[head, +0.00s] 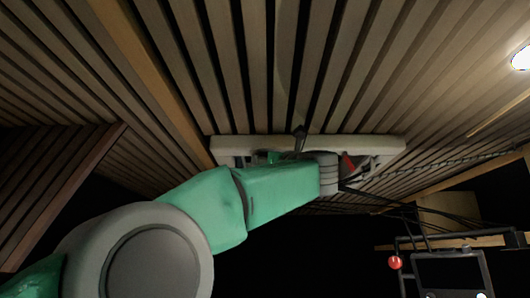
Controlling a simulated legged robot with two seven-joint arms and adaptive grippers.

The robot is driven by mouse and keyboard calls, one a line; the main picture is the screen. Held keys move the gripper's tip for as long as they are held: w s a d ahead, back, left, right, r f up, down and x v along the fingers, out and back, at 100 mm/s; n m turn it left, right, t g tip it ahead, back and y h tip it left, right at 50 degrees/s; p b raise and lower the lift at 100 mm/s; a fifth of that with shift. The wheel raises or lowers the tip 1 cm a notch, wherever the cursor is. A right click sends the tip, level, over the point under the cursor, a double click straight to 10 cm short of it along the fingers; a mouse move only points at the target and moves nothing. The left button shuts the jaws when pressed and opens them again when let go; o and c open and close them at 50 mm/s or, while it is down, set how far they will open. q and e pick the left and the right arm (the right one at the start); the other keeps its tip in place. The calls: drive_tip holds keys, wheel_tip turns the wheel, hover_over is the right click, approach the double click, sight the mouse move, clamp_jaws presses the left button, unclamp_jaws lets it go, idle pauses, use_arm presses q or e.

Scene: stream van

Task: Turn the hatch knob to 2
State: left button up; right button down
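A pale hatch panel (385,145) is set in the slatted wood overhead, in the upper middle of the head view. My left arm, green and grey, comes in from the lower left and reaches up to this panel. Its grey wrist end covers the panel's middle, and my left gripper is mostly hidden there. A small dark upright part (300,136) shows at the panel's edge; I cannot tell if it is the knob or a finger. A red part (348,162) shows just right of the wrist. No number markings are readable. My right gripper is not in view.
Wooden slats (290,60) cover the area above. Dark cables (385,198) run right from near the panel. A dark screen in a frame (450,275) stands at lower right, with a red ball (395,263) beside it. A bright lamp (521,58) is at upper right.

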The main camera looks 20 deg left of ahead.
use_arm(q)
drive_tip(key=shift+r+n+g+y+p, duration=0.15)
drive_tip(key=shift+n+g+y+p, duration=0.15)
drive_tip(key=shift+g+y+p, duration=0.1)
drive_tip(key=o, duration=1.2)
drive_tip(key=shift+o, duration=0.2)
drive_tip(key=shift+w+d, duration=0.25)
drive_tip(key=shift+w, duration=0.05)
drive_tip(key=shift+s, duration=0.2)
